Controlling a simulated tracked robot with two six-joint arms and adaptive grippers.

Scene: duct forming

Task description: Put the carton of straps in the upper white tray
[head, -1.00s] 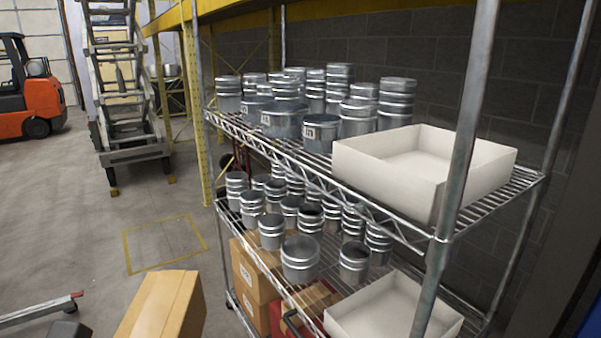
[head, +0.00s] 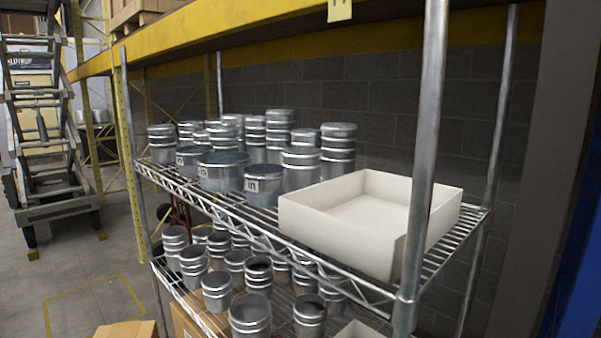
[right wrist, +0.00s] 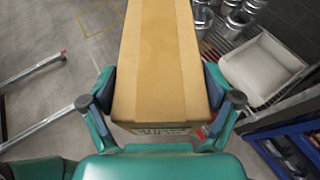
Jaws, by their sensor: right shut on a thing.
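The carton (right wrist: 157,70) is a brown cardboard box, held in my right gripper (right wrist: 163,100), whose two fingers press on its sides in the right wrist view. A brown carton top (head: 127,330) also shows at the bottom left edge of the head view, in front of the rack and below the upper shelf. The upper white tray (head: 432,228) stands empty on the right part of the wire rack's upper shelf, behind the front post. The lower white tray (head: 358,331) barely shows in the head view; a white tray (right wrist: 262,68) also shows in the right wrist view. My left gripper is out of view.
Several metal duct pieces (head: 301,168) fill the upper shelf left of the tray, and more (head: 250,315) stand on the lower shelf. The rack's front post (head: 424,150) stands before the tray. Blue bins (right wrist: 290,150) are at the right. Floor left of the rack is open.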

